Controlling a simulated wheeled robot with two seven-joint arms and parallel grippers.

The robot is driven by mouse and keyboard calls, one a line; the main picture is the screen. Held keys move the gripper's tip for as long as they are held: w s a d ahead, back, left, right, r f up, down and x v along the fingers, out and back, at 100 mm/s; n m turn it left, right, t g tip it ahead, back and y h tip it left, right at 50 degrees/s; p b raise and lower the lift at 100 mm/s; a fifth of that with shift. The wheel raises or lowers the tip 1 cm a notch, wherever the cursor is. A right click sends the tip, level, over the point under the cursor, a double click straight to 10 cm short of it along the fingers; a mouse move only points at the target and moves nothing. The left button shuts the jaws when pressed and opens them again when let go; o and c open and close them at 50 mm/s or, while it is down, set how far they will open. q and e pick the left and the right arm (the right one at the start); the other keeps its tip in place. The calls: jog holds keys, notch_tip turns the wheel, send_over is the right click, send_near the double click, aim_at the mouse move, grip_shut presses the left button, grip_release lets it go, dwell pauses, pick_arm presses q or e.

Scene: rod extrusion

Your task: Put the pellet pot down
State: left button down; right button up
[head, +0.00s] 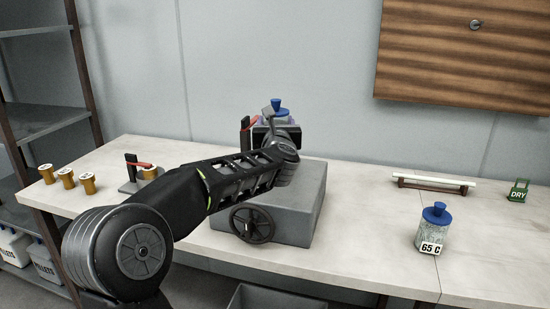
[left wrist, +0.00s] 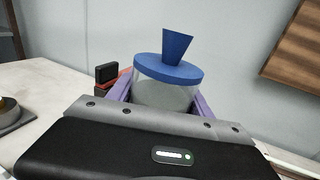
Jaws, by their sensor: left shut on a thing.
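My left gripper (head: 277,120) is shut on a pellet pot with a blue lid and knob (head: 278,105), over the grey block-shaped machine (head: 309,205). In the left wrist view the pot's clear body (left wrist: 160,95) sits between the purple fingers (left wrist: 163,100), upright or nearly so. The pot's base is hidden, so I cannot tell whether it touches anything. A second blue-lidded pot (head: 434,231), labelled 65 C, stands upright on the bench to the right. My right gripper is not in view.
A black handwheel (head: 252,225) is on the machine's front. A black and red part (head: 247,128) stands close beside the held pot. Several brown-gold cups (head: 66,178) stand at left. A white bar on a rack (head: 433,182) and a green DRY tag (head: 518,190) are at right.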

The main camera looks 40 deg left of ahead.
pick_arm(q)
jog(key=shift+f, duration=0.95)
jog(key=shift+f+b, duration=0.7)
jog(key=shift+f, duration=1.85)
jog(key=shift+f, duration=0.1)
jog(key=shift+c, duration=2.2)
grip_release()
jog(key=shift+f, duration=0.1)
